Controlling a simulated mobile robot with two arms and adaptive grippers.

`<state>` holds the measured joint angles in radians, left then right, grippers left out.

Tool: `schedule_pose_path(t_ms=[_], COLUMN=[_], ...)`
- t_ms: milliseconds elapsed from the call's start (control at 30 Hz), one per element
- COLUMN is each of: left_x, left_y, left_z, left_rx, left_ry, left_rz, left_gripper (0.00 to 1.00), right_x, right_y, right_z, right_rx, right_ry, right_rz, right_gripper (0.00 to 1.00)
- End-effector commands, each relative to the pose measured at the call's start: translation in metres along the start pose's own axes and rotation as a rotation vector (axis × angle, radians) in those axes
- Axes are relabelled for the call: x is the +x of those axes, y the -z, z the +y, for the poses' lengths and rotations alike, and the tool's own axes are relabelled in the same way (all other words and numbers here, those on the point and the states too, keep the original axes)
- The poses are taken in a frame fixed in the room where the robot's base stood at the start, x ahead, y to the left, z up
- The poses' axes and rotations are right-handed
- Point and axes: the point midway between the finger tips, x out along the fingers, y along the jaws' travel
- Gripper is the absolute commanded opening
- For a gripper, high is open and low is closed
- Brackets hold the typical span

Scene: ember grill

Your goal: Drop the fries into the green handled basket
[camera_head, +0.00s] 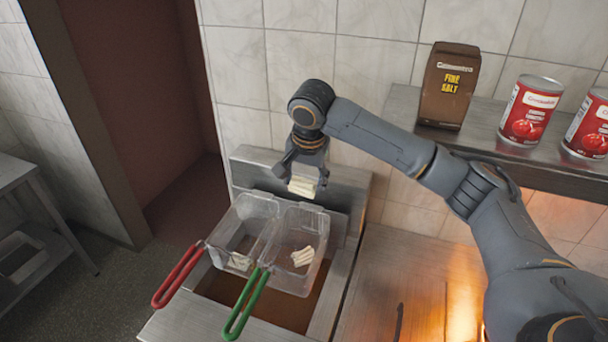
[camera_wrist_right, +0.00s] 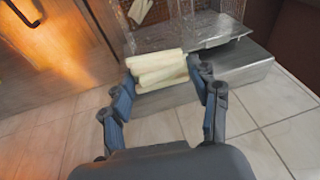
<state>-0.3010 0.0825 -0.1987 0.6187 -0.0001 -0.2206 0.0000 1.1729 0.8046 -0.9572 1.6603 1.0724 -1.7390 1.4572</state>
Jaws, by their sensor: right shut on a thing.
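My right gripper (camera_head: 306,174) is shut on a bundle of pale fries (camera_head: 301,187). The bundle also shows between the fingers in the right wrist view (camera_wrist_right: 158,70). It is held above the back end of the green handled basket (camera_head: 312,215). This clear basket has its green handle (camera_head: 247,304) toward the front and some fries (camera_head: 303,256) lying inside. The red handled basket (camera_head: 257,206) stands beside it on the left, with its red handle (camera_head: 178,275) and a few fries (camera_head: 240,261) in it. My left gripper is not in view.
Both baskets sit over the metal fryer (camera_head: 172,326) with brown oil (camera_head: 270,318). A shelf (camera_head: 490,136) at the right holds a brown salt bag (camera_head: 447,86) and red cans (camera_head: 531,109). A glowing grill surface (camera_head: 415,275) lies to the right. The tiled wall is close behind the gripper.

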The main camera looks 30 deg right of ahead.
Motion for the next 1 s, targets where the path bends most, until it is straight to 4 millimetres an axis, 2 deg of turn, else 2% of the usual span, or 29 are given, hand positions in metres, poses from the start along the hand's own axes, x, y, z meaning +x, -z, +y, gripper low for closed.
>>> schedule_pose_path(t_ms=[133, 167, 267, 667, 767, 1000], left_x=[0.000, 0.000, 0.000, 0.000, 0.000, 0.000], left_y=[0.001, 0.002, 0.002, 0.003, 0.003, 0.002], left_z=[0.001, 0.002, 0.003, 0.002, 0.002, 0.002], left_rx=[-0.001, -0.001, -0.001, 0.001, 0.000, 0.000], left_ry=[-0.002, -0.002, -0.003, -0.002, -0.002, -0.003], left_rz=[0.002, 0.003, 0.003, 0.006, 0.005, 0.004], left_gripper=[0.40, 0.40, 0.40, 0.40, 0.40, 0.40], right_x=[0.000, 0.000, 0.000, -0.004, -0.015, -0.065], right_y=[0.000, 0.000, 0.000, 0.000, 0.000, 0.001], right_z=[0.000, 0.000, 0.000, -0.001, -0.001, -0.001], right_rx=[0.000, 0.000, 0.000, 0.000, 0.000, -0.001], right_ry=[0.000, 0.000, 0.000, 0.002, 0.003, 0.004], right_rz=[0.000, 0.000, 0.000, 0.000, 0.000, 0.002], right_gripper=[0.37, 0.67, 0.87, 0.87, 0.87, 0.87])
